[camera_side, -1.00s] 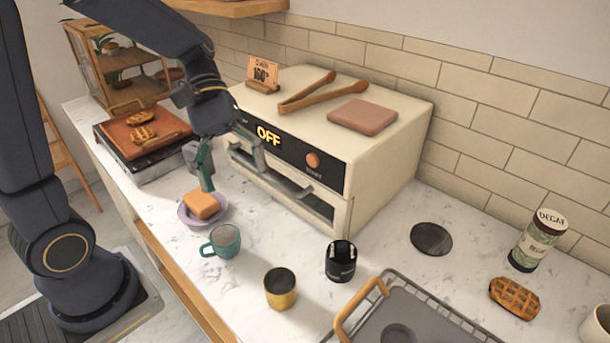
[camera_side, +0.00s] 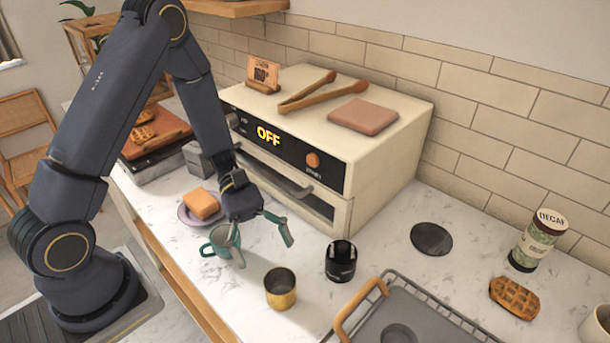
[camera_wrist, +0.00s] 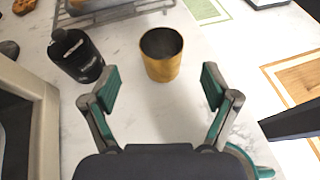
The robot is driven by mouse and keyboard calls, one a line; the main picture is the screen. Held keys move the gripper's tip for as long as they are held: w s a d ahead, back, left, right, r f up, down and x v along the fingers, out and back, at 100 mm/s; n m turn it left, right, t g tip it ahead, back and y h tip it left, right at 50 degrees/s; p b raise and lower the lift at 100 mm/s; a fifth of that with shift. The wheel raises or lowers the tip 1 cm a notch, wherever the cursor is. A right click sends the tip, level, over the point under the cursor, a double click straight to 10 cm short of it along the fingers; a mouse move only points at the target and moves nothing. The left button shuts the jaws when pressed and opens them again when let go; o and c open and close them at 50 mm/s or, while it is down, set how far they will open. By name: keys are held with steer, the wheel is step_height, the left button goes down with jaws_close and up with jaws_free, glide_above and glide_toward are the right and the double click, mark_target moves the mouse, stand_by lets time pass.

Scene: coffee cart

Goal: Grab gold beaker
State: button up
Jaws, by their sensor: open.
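The gold beaker (camera_side: 281,289) is a small open cup with a dark inside, standing upright on the white marble counter. In the wrist view the gold beaker (camera_wrist: 161,55) sits ahead of my fingertips, roughly centred between them and apart from both. My gripper (camera_side: 264,252) is open and empty, above the counter between the teal mug and the black jar. Its two teal-padded fingers (camera_wrist: 162,88) are spread wide in the wrist view.
The black jar (camera_side: 340,261) stands right of the beaker. A teal mug (camera_side: 222,243) stands left, partly behind a finger. The toaster oven (camera_side: 345,170) is behind. A tray with a wire rack (camera_side: 450,310) lies at the right front. A plate (camera_side: 186,213) holds an orange block.

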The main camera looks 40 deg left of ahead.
mark_target(287, 297)
steer(key=x, duration=0.7)
steer(key=shift+s, duration=0.1)
steer(key=c, duration=1.3)
steer(key=shift+r, duration=0.15)
